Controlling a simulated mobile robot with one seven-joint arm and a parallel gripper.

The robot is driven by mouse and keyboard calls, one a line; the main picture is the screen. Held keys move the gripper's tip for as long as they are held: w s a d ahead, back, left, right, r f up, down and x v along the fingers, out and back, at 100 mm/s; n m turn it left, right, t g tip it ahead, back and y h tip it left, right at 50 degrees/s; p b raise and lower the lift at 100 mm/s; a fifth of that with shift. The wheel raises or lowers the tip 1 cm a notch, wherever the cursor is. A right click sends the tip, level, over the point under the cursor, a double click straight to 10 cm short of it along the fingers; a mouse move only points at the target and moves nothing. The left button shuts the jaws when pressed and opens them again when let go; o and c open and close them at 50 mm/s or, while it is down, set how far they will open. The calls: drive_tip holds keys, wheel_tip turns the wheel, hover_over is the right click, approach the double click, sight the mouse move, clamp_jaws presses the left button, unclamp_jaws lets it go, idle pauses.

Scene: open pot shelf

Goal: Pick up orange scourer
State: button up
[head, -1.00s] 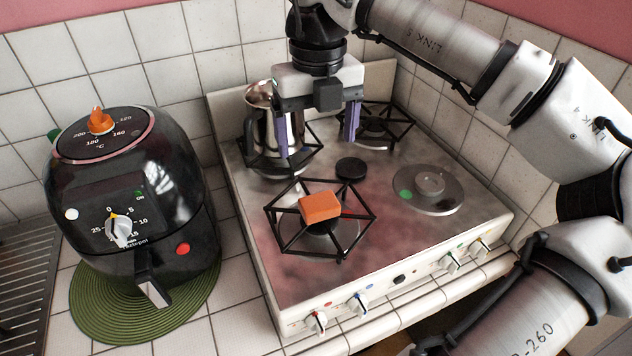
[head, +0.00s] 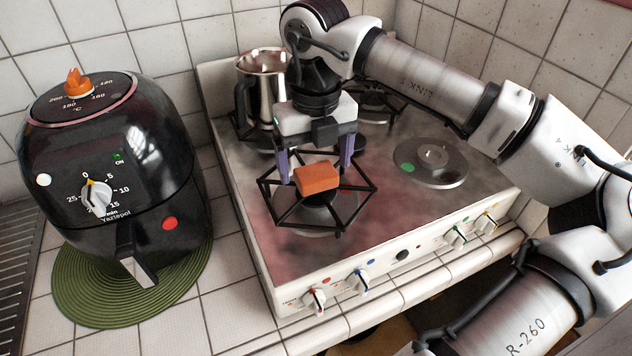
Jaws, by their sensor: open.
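The orange scourer (head: 317,179) is a small block on the wire pan support (head: 350,215) of the front-left burner. My gripper (head: 315,176) is open, with its two purple fingers pointing down just behind the scourer, one toward each side. The left fingertip is near the scourer's left edge, and the right finger is partly behind its right side. I cannot tell whether either finger touches it.
A metal pot (head: 262,85) stands on the back-left burner behind my gripper. A flat hotplate (head: 431,162) is to the right. A black air fryer (head: 110,170) stands on a green mat (head: 185,275) at the left. Knobs line the stove's front (head: 402,256).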

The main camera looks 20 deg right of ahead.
sight(315, 170)
drive_tip(key=shift+f, duration=0.9)
drive_tip(key=shift+c, duration=0.2)
drive_tip(key=shift+r, duration=0.1)
drive_tip(key=c, duration=1)
wheel_tip(315, 170, up, 18)
drive_tip(key=p, duration=0.6)
